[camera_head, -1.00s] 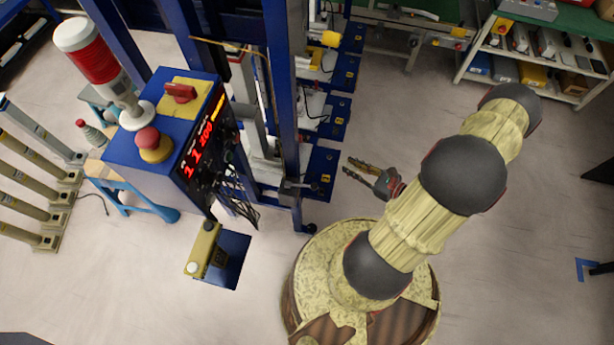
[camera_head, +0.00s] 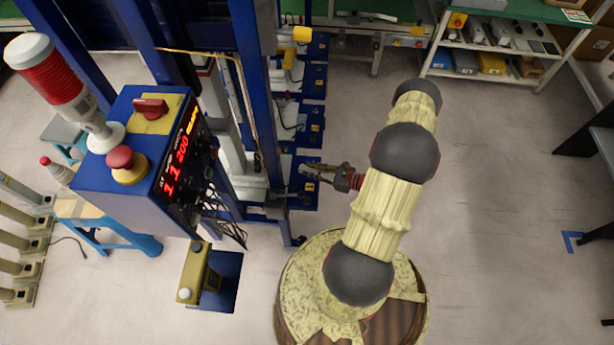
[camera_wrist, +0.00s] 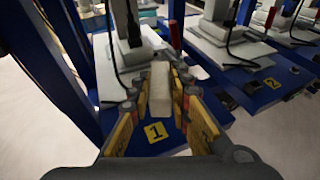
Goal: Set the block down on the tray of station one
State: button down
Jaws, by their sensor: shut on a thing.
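My gripper (camera_wrist: 160,105) is shut on a pale, off-white block (camera_wrist: 160,88), which stands out between its yellow-and-dark fingers in the wrist view. Just beyond and below the block is the blue tray of station one (camera_wrist: 152,144), marked with a yellow "1" label (camera_wrist: 155,131). I cannot tell whether the block touches the tray. In the head view my gripper (camera_head: 311,170) is at the right edge of the nearest blue tray (camera_head: 304,196); the block is too small there to make out clearly.
A light-grey fixture (camera_wrist: 130,55) stands at the back of station one's tray. Station two (camera_wrist: 272,83) adjoins on the right with its own fixture and cables. A blue upright (camera_wrist: 50,65) stands at left. In the head view a control box (camera_head: 150,160) is left of the stations; open floor lies right.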

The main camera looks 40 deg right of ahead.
jog(key=w+f, duration=0.1)
jog(key=w+f+b, duration=0.1)
jog(key=f, duration=0.1)
jog(key=w+d+f, duration=0.1)
jog(key=shift+w+f+b, duration=0.1)
jog(key=shift+f+b, duration=0.15)
jog(key=shift+b, duration=0.05)
jog(key=shift+w+d+f+b, duration=0.15)
jog(key=shift+f+b, duration=0.25)
jog(key=shift+f, duration=0.5)
jog(key=shift+w+f+b, duration=0.1)
jog(key=shift+f+b, duration=0.25)
jog(key=shift+f, duration=0.55)
jog(key=shift+f, duration=0.15)
jog(key=c, duration=1.7)
grip_release()
jog(key=shift+o, duration=0.2)
